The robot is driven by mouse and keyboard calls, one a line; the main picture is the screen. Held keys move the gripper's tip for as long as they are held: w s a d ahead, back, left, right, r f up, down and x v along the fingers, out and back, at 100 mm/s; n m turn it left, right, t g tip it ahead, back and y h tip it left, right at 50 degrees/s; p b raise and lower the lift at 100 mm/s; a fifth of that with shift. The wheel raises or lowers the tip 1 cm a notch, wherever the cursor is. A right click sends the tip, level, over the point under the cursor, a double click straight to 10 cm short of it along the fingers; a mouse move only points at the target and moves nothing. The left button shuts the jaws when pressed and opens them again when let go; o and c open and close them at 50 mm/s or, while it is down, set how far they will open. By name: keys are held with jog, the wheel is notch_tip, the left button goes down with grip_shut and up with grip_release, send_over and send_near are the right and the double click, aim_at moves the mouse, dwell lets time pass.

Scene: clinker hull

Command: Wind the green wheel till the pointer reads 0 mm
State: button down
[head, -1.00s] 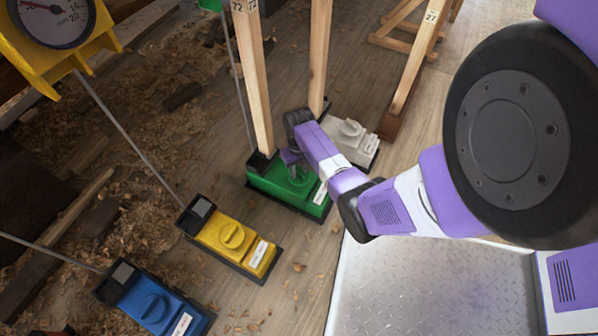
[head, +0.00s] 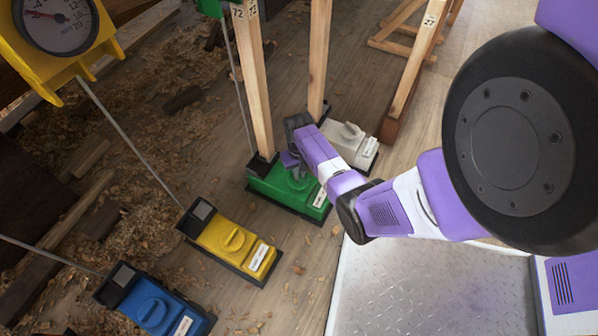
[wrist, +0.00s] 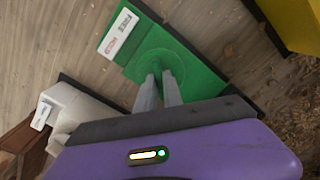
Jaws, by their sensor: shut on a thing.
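The green wheel is a round knob with a raised grip bar on a green box (head: 285,190) at the foot of a wooden post. In the wrist view the wheel (wrist: 176,58) shows as a green disc. My gripper (wrist: 158,76) is shut on its grip bar, and the fingers hide most of the bar. In the head view my gripper (head: 297,172) reaches the wheel from above. A green housing (head: 208,7) at the top edge, above a thin rod, is mostly cut off and shows no pointer.
A yellow-framed mm dial (head: 55,22) with a red pointer stands top left, its rod leading to a yellow box (head: 235,240). A blue box (head: 155,303) is front left, a white box (head: 352,143) behind my wrist. Wooden posts (head: 256,90) rise close by. Shavings litter the floor.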

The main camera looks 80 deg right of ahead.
jog(key=m+p, duration=0.3)
jog(key=m, duration=0.2)
jog(key=shift+r, duration=0.15)
jog(key=m+p, duration=0.1)
jog(key=m, duration=0.4)
jog(key=shift+m, duration=0.3)
jog(key=shift+p, duration=0.3)
jog(key=c, duration=1.5)
grip_release()
notch_tip(320, 180, up, 8)
jog(key=p, duration=0.4)
jog(key=shift+f+p, duration=0.25)
jog(key=shift+p, duration=0.05)
